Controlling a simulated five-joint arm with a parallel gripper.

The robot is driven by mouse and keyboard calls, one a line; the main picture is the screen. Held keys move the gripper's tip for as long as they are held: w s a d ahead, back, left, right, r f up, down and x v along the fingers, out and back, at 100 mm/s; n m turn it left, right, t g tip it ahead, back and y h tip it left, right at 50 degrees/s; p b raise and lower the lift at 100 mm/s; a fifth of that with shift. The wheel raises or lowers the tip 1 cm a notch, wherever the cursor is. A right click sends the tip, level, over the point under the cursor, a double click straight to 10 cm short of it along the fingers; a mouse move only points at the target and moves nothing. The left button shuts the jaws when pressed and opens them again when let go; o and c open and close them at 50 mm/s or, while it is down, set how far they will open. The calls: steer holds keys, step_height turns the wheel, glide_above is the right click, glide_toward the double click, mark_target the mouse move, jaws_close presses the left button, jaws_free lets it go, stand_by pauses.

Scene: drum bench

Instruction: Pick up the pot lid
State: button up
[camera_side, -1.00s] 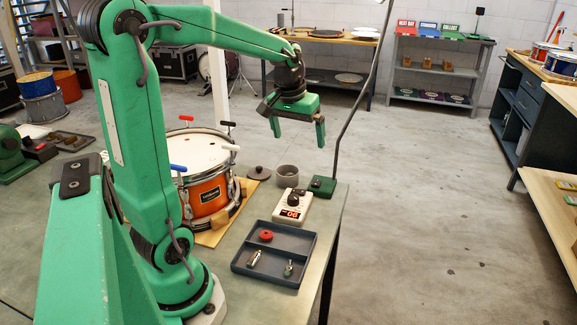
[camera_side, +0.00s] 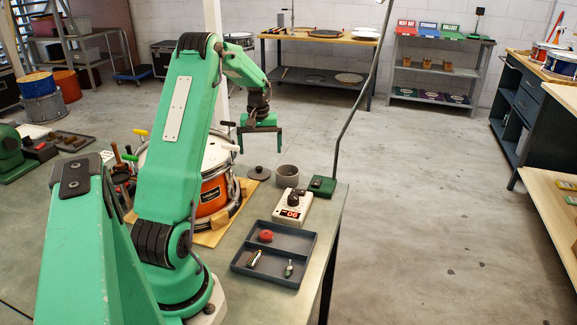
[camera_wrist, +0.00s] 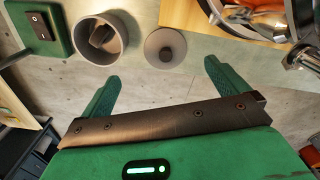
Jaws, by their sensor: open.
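The pot lid (camera_side: 259,172) is a small dark grey disc with a knob on top. It lies flat on the bench between the drum and the grey pot (camera_side: 287,176). In the wrist view the lid (camera_wrist: 166,48) is a round grey disc with its darker knob in the middle, beside the open pot (camera_wrist: 100,37). My gripper (camera_side: 260,152) is open and empty, with its fingers pointing down, above and apart from the lid. In the wrist view my gripper (camera_wrist: 158,82) has its two green fingers wide apart, with the lid beyond their tips.
An orange drum (camera_side: 213,193) stands on a wooden board close left of the lid. A divided tray (camera_side: 274,254) lies in front. The bench edge is close by.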

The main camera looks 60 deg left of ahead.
mark_target(259, 167)
steer(key=shift+s+a+f, duration=0.25)
steer(key=shift+a+f, duration=0.15)
steer(key=shift+a, duration=0.05)
steer(key=shift+f, duration=1.3)
steer(key=shift+f, duration=0.1)
steer(key=shift+a+f, duration=0.1)
steer(key=shift+f, duration=2.4)
steer(key=shift+c, duration=0.2)
steer(key=c, duration=1)
